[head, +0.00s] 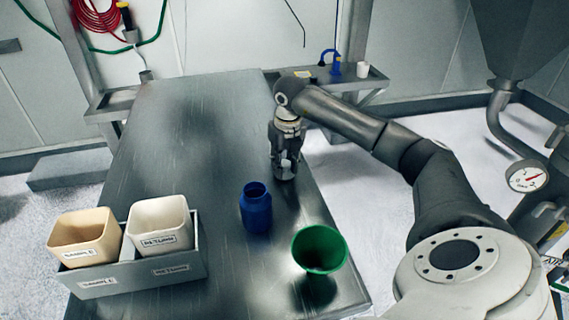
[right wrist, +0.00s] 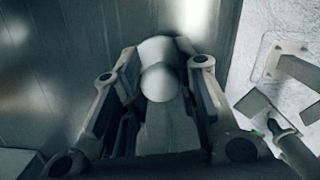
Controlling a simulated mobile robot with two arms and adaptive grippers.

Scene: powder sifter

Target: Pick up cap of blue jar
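The blue jar (head: 256,208) stands upright on the metal table, its mouth uncovered. My right gripper (head: 285,170) points down close to the tabletop, behind and right of the jar. In the right wrist view its fingers (right wrist: 158,65) are apart. A pale rounded thing (right wrist: 160,82) shows between them, possibly the cap; I cannot tell for sure, nor whether the fingers touch it. No cap shows clearly in the head view, where the gripper may hide it. My left gripper is not in view.
A green funnel-like cup (head: 320,250) stands at the table's front right. A grey tray (head: 135,275) holds a tan bin (head: 85,237) and a white bin (head: 159,226) at the left. The table's middle and back left (head: 190,130) are clear.

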